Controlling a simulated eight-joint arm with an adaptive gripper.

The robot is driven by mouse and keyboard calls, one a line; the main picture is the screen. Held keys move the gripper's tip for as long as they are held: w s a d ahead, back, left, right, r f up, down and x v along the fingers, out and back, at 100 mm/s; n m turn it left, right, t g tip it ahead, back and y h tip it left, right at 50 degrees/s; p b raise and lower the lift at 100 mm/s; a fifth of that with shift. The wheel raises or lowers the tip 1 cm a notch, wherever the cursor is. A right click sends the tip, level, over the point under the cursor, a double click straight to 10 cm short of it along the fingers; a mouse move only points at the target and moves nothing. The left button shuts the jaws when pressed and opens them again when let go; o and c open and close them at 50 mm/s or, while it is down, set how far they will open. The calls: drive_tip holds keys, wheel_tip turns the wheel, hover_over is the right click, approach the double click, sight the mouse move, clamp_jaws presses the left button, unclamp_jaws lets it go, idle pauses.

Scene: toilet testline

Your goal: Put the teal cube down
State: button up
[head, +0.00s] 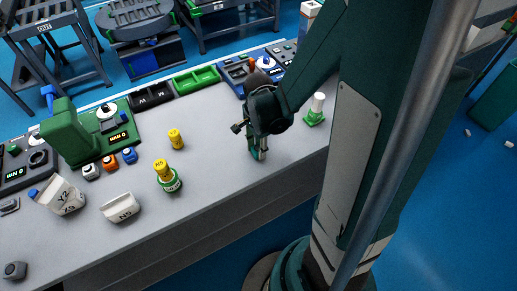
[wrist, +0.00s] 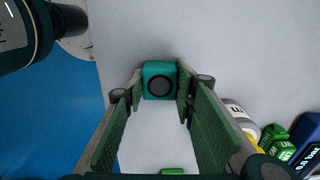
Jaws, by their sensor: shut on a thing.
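The teal cube (wrist: 159,80) has a dark round face and sits between the far ends of my gripper's green pads in the wrist view. My gripper (wrist: 160,92) is shut on it. In the head view my gripper (head: 257,146) points down over the grey table, right of the middle. The teal cube (head: 257,154) shows there only in part, low at the fingertips and close to the tabletop. I cannot tell whether it touches the table.
The grey table (head: 220,170) is bare around my gripper. A white cylinder on a green base (head: 316,108) stands to the right. A yellow-topped green-and-white piece (head: 167,177) and a yellow piece (head: 175,138) stand left. Green (head: 196,79) and black trays line the back.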

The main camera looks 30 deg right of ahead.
sight(258, 148)
drive_tip(key=shift+f, duration=0.2)
drive_tip(key=o, duration=0.9)
drive_tip(key=shift+r, duration=0.25)
drive_tip(key=shift+r+p, duration=1.4)
drive_tip(key=shift+r, duration=4.55)
